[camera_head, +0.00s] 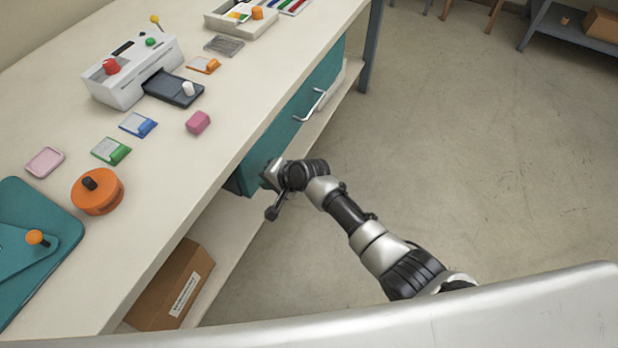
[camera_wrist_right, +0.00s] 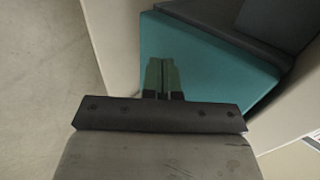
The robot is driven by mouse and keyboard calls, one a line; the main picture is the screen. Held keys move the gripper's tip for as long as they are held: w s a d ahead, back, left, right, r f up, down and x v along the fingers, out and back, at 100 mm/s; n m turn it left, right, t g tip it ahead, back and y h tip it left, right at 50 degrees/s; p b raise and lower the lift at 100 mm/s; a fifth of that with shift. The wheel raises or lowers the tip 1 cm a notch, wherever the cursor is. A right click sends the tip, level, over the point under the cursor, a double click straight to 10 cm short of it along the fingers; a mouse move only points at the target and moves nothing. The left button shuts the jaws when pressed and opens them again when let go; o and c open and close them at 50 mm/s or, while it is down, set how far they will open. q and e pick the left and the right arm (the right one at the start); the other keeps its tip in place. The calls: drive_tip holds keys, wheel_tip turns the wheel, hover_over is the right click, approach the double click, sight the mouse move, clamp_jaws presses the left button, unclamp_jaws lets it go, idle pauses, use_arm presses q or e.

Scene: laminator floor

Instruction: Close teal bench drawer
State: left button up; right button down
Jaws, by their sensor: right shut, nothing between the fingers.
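The teal bench drawer (camera_head: 300,112) sits under the bench top, with a silver bar handle (camera_head: 310,105) on its front. In the right wrist view a flat teal surface (camera_wrist_right: 200,55) fills the middle, beside a dark grey part. My right gripper (camera_head: 268,178) is by the near end of the teal drawer, below the bench edge. In the right wrist view its fingers (camera_wrist_right: 162,75) are together and empty, in front of the teal surface. I cannot tell whether they touch it. My left gripper is not in view.
The bench top (camera_head: 215,160) holds a white laminator (camera_head: 130,70), an orange round object (camera_head: 97,191), a pink block (camera_head: 198,122) and several cards. A cardboard box (camera_head: 172,285) stands on the lower shelf. The floor (camera_head: 450,130) to the right is clear.

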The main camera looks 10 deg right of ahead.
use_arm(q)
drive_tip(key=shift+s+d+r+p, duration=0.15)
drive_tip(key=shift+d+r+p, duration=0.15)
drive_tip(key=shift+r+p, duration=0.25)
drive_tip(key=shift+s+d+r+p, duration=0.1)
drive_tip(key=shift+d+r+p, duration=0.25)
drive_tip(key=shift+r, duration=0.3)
use_arm(e)
drive_tip(key=v, duration=1.1)
drive_tip(key=shift+s+d+f, duration=0.15)
drive_tip(key=shift+d+f, duration=0.2)
drive_tip(key=shift+d, duration=0.05)
